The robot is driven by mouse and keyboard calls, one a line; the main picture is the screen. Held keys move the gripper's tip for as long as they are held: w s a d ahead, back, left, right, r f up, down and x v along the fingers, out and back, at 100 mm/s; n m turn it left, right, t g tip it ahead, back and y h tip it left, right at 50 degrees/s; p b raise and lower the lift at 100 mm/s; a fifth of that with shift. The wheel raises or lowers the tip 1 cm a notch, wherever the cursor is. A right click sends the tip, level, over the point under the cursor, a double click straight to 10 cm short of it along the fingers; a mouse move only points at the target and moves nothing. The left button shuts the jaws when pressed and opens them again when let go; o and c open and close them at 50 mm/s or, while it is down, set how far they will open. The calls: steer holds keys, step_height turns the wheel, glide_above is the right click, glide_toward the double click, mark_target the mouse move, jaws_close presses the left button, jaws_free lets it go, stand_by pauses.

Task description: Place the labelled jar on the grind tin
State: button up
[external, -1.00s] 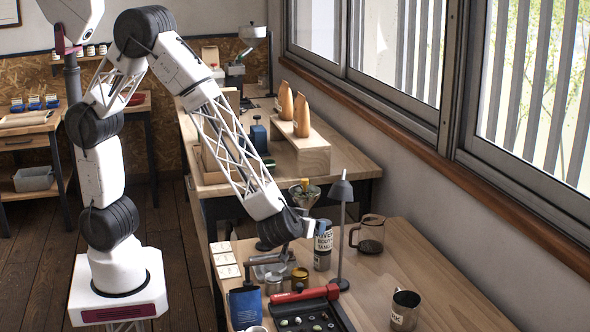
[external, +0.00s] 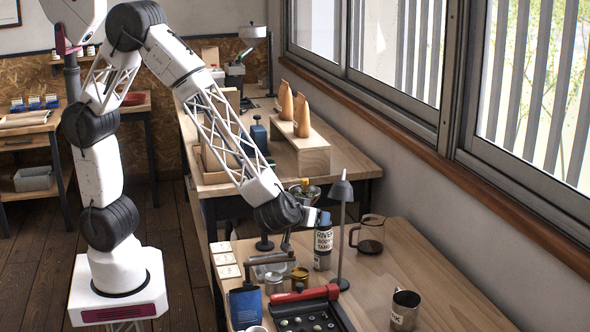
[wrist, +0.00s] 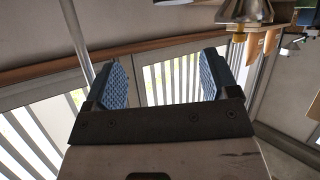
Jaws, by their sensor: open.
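A dark jar with a white printed label (external: 323,243) stands upright on the front bench, left of the desk lamp. My gripper (external: 325,218) is at the top of the jar in the external view, pointing right towards the window. Whether it touches the jar cannot be told. In the wrist view my gripper (wrist: 163,80) has its two blue-padded fingers wide apart, with nothing between them; the jar does not show there. A small silver tin (external: 274,284) and a brass-coloured tin (external: 299,277) stand in front of the jar; which is the grind tin is unclear.
A grey lamp (external: 341,230) stands close right of the jar. A glass pot (external: 371,236) and a steel mug (external: 404,311) are further right. Bench between pot and mug is clear.

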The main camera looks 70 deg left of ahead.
steer(key=s+a+r+m+h, duration=0.3)
steer(key=r+h, duration=0.2)
steer(key=r, duration=0.2)
steer(key=s+a+r+m+h, duration=0.3)
steer(key=r+h, duration=0.3)
steer(key=r, duration=0.1)
steer(key=s+a+m+g+y, duration=0.1)
steer(key=s+a+g, duration=0.1)
steer(key=s+a, duration=0.3)
steer(key=s+a+r+g+y, duration=0.1)
steer(key=s+a+g, duration=0.2)
steer(key=s, duration=0.9)
steer(key=s+a+r+m+g+y, duration=0.1)
steer(key=s+a+g, duration=0.1)
steer(key=s+a, duration=0.6)
steer(key=shift+s+m+g, duration=0.15)
steer(key=shift+m+g, duration=0.15)
steer(key=shift+g, duration=0.1)
steer(key=shift+a, duration=0.1)
